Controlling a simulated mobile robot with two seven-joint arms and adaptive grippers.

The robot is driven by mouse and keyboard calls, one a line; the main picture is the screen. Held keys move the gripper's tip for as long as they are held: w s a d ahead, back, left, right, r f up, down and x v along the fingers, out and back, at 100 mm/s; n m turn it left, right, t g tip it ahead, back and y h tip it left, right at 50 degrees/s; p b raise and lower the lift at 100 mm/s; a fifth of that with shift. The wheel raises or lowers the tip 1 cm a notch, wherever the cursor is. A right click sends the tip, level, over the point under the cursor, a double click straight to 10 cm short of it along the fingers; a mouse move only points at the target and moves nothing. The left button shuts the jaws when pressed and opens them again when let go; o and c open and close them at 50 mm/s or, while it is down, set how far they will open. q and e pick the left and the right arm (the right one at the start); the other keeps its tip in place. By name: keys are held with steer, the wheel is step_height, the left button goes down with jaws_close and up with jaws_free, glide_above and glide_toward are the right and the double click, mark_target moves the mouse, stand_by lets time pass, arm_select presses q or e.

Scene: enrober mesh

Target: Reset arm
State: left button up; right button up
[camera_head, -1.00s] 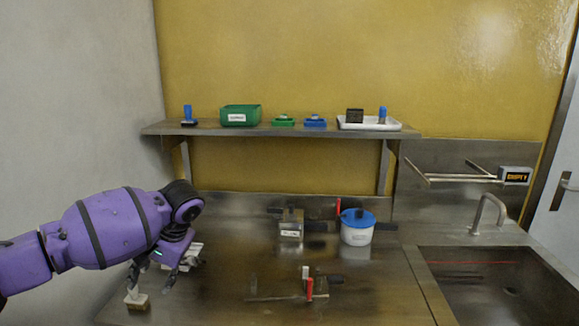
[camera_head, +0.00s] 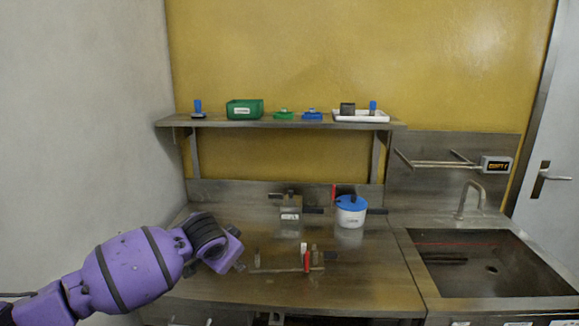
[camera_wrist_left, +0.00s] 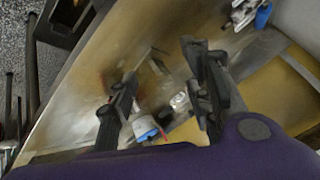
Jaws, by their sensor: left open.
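My left arm is purple and comes in from the left in the head view. Its gripper (camera_head: 240,266) is over the left part of the steel counter and is partly hidden by the wrist. In the left wrist view the two dark fingers (camera_wrist_left: 160,68) stand apart, with no object held between them. The counter and small blurred items lie beyond them. My right gripper is in neither view.
The counter (camera_head: 370,285) holds a lidded white pot (camera_head: 351,218), a metal box (camera_head: 290,213) and a red-handled tool (camera_head: 307,262). A shelf (camera_head: 220,122) with a green bin (camera_head: 244,108) is behind. A sink (camera_head: 475,275) is right.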

arm_select(q)
steer(key=s+d+f+m+t+h, duration=0.1)
steer(key=s+d+f+t+h, duration=0.3)
steer(key=s+d+f, duration=0.7)
steer(key=s+a+f+n+g+y, duration=0.1)
steer(key=s+a+f, duration=0.3)
steer(key=s, duration=0.7)
steer(key=s+a+f+n+g+y, duration=0.1)
steer(key=s+a+f+n, duration=0.3)
steer(key=s+f, duration=0.5)
steer(key=s+a+f+n+g+y, duration=0.1)
steer(key=s+a+f, duration=0.5)
steer(key=s, duration=0.8)
steer(key=shift+s+a+f+n+y, duration=0.15)
steer(key=shift+s+f+n+y, duration=0.2)
steer(key=shift+f+n, duration=0.45)
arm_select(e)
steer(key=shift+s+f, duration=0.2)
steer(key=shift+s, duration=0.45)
arm_select(q)
steer(key=shift+w+r, duration=0.1)
